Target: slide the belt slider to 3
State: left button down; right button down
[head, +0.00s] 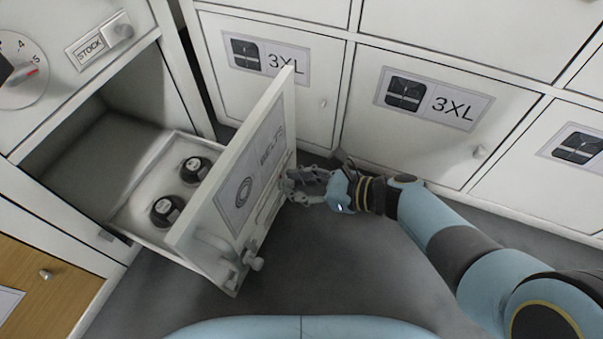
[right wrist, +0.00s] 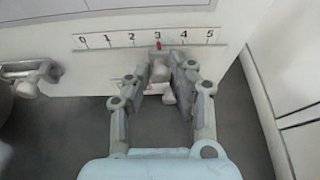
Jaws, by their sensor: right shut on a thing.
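The belt slider (right wrist: 158,72) is a small grey knob below a scale strip (right wrist: 120,40) numbered 0 to 5, in the right wrist view. Its red pointer (right wrist: 158,46) stands at the 3. My right gripper (right wrist: 164,76) is shut on the knob, with a finger on either side. In the head view the same gripper (head: 292,184) is at the lower right part of the open drawer front labelled BELTS (head: 255,160); the knob is hidden there. My left gripper is not in view.
The pulled-out drawer holds two dark round items (head: 195,169). A handle (head: 215,243) juts from its front. White lockers marked 3XL (head: 440,140) stand behind my right arm. A STOCK panel and dial (head: 25,85) are at upper left. Grey floor is clear.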

jog(key=c, duration=1.2)
grip_release()
jog(key=shift+o, duration=0.2)
jog(key=v, duration=1.2)
jog(key=shift+s, duration=0.15)
